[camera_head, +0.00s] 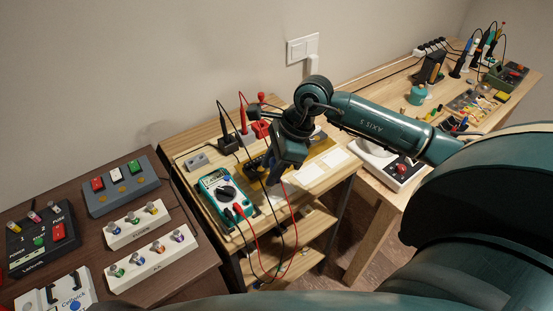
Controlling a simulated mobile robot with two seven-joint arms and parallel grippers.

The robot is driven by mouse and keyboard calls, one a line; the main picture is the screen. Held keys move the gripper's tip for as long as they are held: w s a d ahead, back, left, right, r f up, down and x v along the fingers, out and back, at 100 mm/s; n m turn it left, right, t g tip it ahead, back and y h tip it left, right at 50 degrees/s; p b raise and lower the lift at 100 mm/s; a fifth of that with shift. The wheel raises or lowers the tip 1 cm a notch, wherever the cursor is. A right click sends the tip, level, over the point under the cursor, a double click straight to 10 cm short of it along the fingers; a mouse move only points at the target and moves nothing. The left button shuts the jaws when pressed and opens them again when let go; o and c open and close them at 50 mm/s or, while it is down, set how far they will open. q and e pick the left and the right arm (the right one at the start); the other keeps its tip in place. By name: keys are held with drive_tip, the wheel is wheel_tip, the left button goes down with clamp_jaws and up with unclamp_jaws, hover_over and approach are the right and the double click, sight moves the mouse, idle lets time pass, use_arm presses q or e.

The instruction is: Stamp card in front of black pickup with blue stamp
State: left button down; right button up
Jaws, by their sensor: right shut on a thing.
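My right gripper (273,181) points down over the small wooden table in the middle. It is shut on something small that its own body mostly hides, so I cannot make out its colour. White cards lie on the table: one at the right (335,157), one in the middle (307,173), and one at the left (276,194), close to the gripper tip and partly hidden. Dark items (256,164) lie just left of the gripper at a yellow-brown strip (316,148). I cannot tell which is the black pickup. No blue stamp is clearly visible. My left gripper is not in view.
A teal multimeter (222,190) with red and black leads lies left of the gripper; the leads hang over the table's front edge. A dark table (95,240) with button boxes is at left. A workbench (390,85) with tools is at right.

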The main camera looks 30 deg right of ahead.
sight(271, 193)
drive_tip(key=shift+w+d+m+t, duration=0.15)
drive_tip(key=shift+d+m+t, duration=0.15)
drive_tip(key=shift+d+m, duration=0.45)
drive_tip(key=shift+f, duration=0.15)
drive_tip(key=shift+f+b, duration=0.4)
drive_tip(key=shift+f, duration=0.15)
wheel_tip(271, 193, down, 4)
drive_tip(key=shift+a+r+b, duration=0.1)
drive_tip(key=shift+r+b, duration=0.1)
drive_tip(key=shift+b, duration=0.75)
drive_tip(key=shift+f, duration=0.45)
use_arm(q)
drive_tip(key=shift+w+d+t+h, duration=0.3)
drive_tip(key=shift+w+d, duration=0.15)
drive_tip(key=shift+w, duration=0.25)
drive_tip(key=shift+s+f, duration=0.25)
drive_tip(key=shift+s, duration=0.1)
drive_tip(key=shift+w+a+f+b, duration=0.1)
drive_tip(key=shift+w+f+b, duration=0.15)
drive_tip(key=shift+b, duration=0.25)
use_arm(e)
drive_tip(key=shift+f, duration=0.35)
use_arm(q)
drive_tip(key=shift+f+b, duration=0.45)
drive_tip(key=shift+b, duration=0.05)
use_arm(e)
drive_tip(key=shift+f, duration=0.4)
